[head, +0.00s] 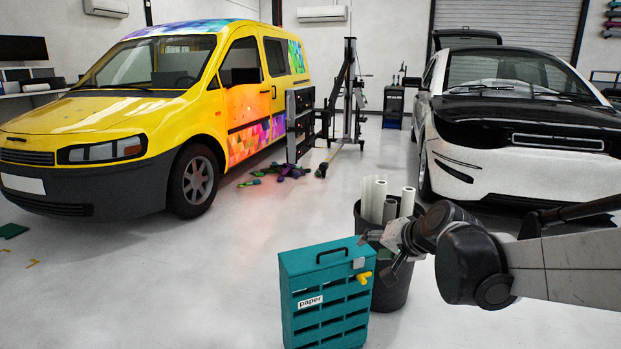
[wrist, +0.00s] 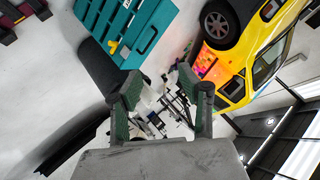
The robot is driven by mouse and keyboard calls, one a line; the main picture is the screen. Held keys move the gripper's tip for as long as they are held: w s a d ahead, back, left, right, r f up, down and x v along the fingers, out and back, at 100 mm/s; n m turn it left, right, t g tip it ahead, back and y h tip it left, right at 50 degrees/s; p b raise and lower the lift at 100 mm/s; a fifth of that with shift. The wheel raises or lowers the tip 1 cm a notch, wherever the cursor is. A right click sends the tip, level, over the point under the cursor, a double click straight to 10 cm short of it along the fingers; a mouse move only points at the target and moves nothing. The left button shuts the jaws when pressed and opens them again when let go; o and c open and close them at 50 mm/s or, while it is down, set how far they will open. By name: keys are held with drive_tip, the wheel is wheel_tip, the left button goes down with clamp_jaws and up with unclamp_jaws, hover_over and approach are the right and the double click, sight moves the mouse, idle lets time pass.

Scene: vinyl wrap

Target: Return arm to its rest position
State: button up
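My arm comes in from the right edge of the head view. My gripper (head: 388,256) hangs in front of the dark bin and just right of the teal box, above the floor. In the wrist view my gripper (wrist: 160,88) has its two green-padded fingers spread wide apart, with nothing held between them. Whether the gripper touches the bin or the rolls, I cannot tell.
A yellow van (head: 80,118) stands left, a black-and-white car (head: 520,165) right.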

drive_tip(key=s+d+f+n+g+h, duration=0.1)
drive_tip(key=s+d+n+h, duration=0.15)
drive_tip(key=s, duration=1.15)
drive_tip(key=s+d+f+n+g+h, duration=0.1)
drive_tip(key=s+d+f+n+h, duration=0.15)
drive_tip(key=s, duration=1.05)
wheel_tip(320, 180, up, 19)
drive_tip(key=p, duration=1.8)
drive_tip(key=shift+s+m, duration=0.3)
drive_tip(key=shift+m, duration=0.1)
drive_tip(key=shift+d, duration=0.1)
